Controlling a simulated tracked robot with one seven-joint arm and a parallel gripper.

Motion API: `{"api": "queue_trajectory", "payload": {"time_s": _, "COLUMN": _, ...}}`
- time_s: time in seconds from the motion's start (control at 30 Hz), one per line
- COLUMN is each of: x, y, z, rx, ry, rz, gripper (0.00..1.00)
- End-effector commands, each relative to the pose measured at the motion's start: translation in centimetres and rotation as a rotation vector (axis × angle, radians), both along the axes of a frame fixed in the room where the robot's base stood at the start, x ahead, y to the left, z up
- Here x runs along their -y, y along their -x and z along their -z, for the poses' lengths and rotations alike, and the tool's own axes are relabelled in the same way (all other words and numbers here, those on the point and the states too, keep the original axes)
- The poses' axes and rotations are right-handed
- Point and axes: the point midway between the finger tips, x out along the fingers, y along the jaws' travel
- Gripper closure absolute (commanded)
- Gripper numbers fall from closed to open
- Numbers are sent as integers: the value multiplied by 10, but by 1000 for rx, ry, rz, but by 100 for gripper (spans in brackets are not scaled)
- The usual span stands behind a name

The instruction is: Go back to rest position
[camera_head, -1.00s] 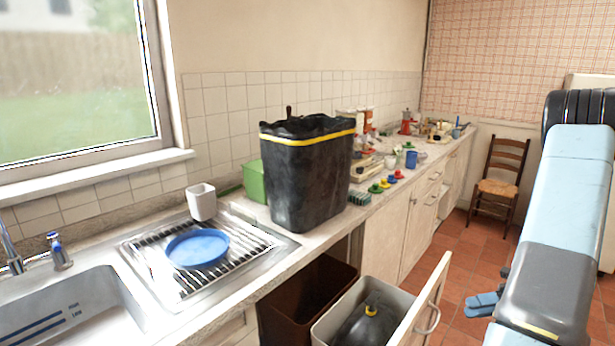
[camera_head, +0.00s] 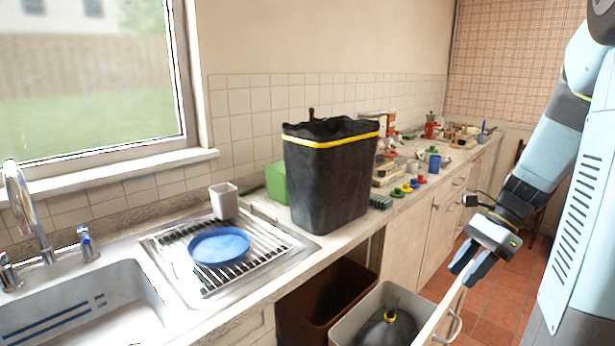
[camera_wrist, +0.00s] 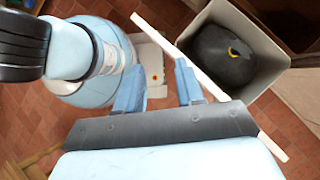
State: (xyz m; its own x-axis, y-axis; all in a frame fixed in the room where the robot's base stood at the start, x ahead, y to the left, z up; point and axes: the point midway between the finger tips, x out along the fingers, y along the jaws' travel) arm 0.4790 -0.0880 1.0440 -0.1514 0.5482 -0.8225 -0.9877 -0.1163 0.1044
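My gripper (camera_head: 466,264) is at the right of the head view, in the air beside the open cupboard door (camera_head: 437,318). In the wrist view my gripper (camera_wrist: 161,84) shows two blue fingers spread apart with nothing between them. The gripper points downward. Part of my arm and body fill the right side of the head view.
A black bin (camera_head: 330,185) stands on the counter. A blue plate (camera_head: 219,246) lies on the drainer. Red floor tiles at right are clear.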

Motion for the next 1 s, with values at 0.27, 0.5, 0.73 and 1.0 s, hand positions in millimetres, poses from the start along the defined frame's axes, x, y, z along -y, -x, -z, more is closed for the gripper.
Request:
{"api": "queue_trajectory", "payload": {"time_s": 0.27, "x": -30, "y": 18, "z": -37, "rx": 262, "ry": 160, "rz": -334, "gripper": 63}}
{"api": "queue_trajectory", "payload": {"time_s": 0.5, "x": -51, "y": 36, "z": -65, "rx": 472, "ry": 300, "rz": -625, "gripper": 63}}
{"api": "queue_trajectory", "payload": {"time_s": 0.73, "x": -67, "y": 55, "z": -91, "rx": 667, "ry": 445, "rz": -904, "gripper": 63}}
{"api": "queue_trajectory", "payload": {"time_s": 1.0, "x": -83, "y": 77, "z": -118, "rx": 867, "ry": 619, "rz": -1206, "gripper": 63}}
